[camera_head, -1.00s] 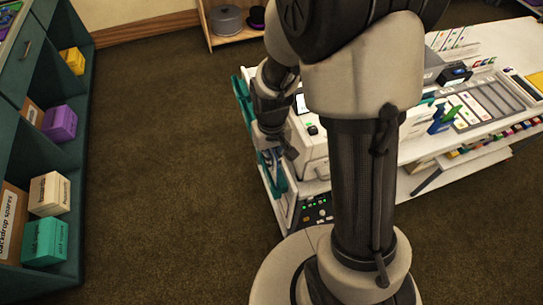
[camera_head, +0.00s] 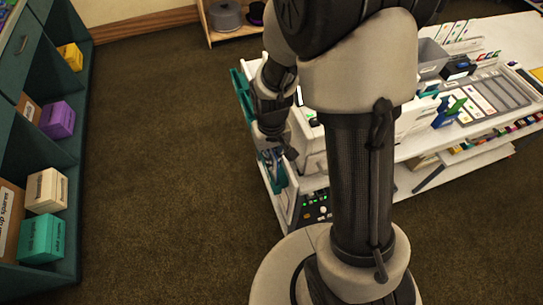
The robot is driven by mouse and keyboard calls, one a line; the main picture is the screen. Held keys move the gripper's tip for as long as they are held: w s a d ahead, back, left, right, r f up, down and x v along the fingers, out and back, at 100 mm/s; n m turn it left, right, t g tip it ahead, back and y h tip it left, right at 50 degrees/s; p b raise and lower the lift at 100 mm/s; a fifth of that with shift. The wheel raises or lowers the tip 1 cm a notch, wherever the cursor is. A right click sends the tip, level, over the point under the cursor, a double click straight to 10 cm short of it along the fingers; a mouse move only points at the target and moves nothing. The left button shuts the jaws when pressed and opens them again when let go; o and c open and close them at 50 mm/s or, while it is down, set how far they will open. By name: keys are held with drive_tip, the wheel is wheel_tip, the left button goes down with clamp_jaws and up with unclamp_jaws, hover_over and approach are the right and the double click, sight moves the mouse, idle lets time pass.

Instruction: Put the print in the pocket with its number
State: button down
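My gripper (camera_head: 277,148) hangs at the left end of the white counter, in front of the white machine there. It is small, dark and partly turned away, so its finger gap is unclear. Teal holders (camera_head: 242,97) run along the counter's left end, and a teal part (camera_head: 278,172) shows just below my gripper. I cannot make out a print in the gripper, and no pocket numbers are readable. My own arm hides much of the machine and the counter's middle.
The white counter (camera_head: 410,149) carries a grey bin (camera_head: 431,59), a slotted tray (camera_head: 505,91) and blue and green cards (camera_head: 448,110). A dark green shelf unit (camera_head: 70,185) with boxes stands at left. Brown carpet (camera_head: 160,150) between them is clear.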

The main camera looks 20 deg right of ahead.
drive_tip(key=shift+f+b, duration=0.8)
drive_tip(key=shift+f, duration=0.3)
drive_tip(key=c, duration=1.7)
unclamp_jaws()
wheel_tip(320, 180, up, 12)
